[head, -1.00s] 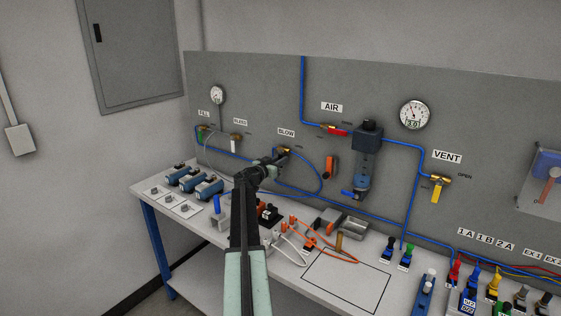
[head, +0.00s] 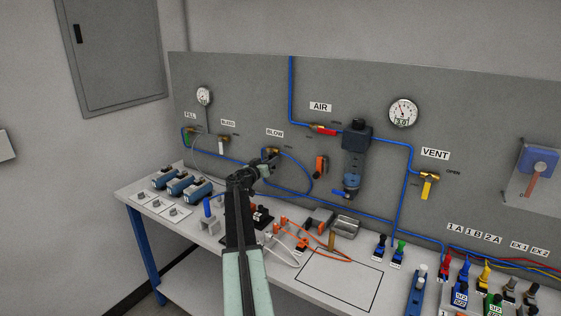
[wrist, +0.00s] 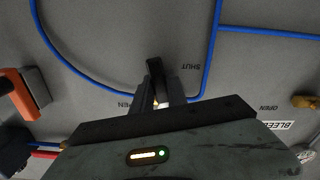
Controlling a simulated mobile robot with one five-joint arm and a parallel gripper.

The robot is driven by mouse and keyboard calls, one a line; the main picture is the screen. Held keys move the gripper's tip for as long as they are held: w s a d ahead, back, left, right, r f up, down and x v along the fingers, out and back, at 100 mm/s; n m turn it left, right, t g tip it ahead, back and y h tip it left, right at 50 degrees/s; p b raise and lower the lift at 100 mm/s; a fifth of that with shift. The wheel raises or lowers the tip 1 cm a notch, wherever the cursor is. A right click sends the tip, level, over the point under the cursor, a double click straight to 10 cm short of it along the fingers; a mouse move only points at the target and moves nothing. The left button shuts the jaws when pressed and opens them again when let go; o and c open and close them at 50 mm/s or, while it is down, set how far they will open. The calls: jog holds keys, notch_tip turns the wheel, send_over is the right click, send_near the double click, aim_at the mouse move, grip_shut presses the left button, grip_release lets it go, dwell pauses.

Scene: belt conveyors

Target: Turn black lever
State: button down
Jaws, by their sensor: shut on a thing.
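The black lever (wrist: 154,67) belongs to the valve under the BLOW label (head: 275,132) on the grey wall panel. In the wrist view, which is upside down, it points up the picture, beside the word SHUT. My gripper (wrist: 154,90) is shut on the lever, with one finger on each side of it. A bit of brass shows between the fingers. In the head view my gripper (head: 266,161) reaches the BLOW valve and hides most of the lever.
Blue tubing (head: 309,180) loops close around the valve. An orange lever (head: 321,166) is to the right, and the BLEED valve's white lever (head: 222,140) to the left. Below is a bench (head: 340,284) with several fittings and cables.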

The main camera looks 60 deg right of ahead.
jog(key=shift+d+r, duration=0.1)
jog(key=c, duration=1.3)
grip_release()
jog(key=shift+s, duration=0.1)
jog(key=a, duration=0.5)
jog(key=w+a, duration=0.1)
jog(key=a, duration=0.2)
